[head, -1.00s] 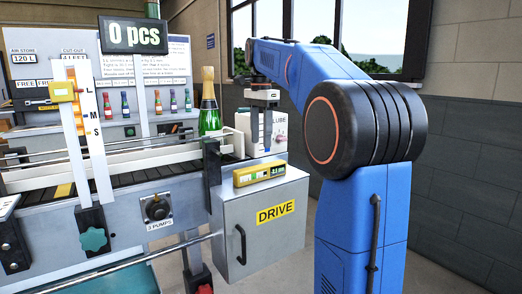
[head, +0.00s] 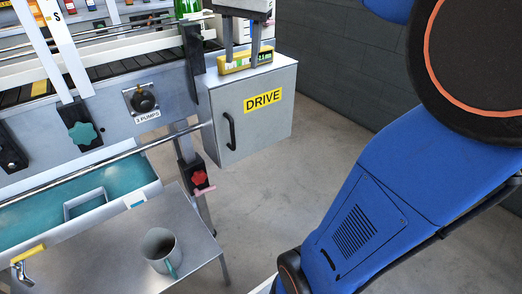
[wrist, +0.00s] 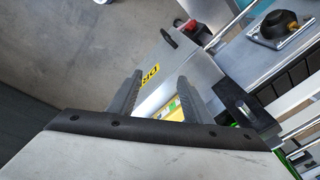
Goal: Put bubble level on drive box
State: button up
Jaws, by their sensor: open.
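The yellow bubble level (head: 245,61) lies on top of the grey drive box (head: 250,115), which carries a yellow DRIVE label. My gripper (head: 240,62) is at the level from above, with its two fingers apart and pointing down. In the head view the fingers overlap the level; I cannot tell if they touch it. In the wrist view the level (wrist: 172,108) shows partly between the open fingers (wrist: 157,92), and the drive box (wrist: 160,75) lies beyond. The rest of the level is hidden by my gripper body.
A conveyor frame (head: 100,105) with rails, a black clamp and a pump knob (head: 144,101) stands left of the box. A green bottle (head: 187,8) stands behind. The floor right of the box is clear.

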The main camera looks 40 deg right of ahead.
jog(key=s+a+f+n+t, duration=0.1)
jog(key=s+a+f+n, duration=0.1)
jog(key=s+f, duration=0.4)
jog(key=s+a+f+n+t, duration=0.1)
jog(key=s+a+f+n, duration=0.2)
jog(key=f, duration=0.6)
jog(key=s+a+f+n+t, duration=0.1)
jog(key=s+a+f+n, duration=0.1)
jog(key=s+f+n, duration=0.3)
jog(key=s+f, duration=0.3)
jog(key=s, duration=0.2)
jog(key=shift+a+n, duration=0.25)
jog(key=shift+n, duration=0.15)
jog(key=shift+s+r, duration=0.1)
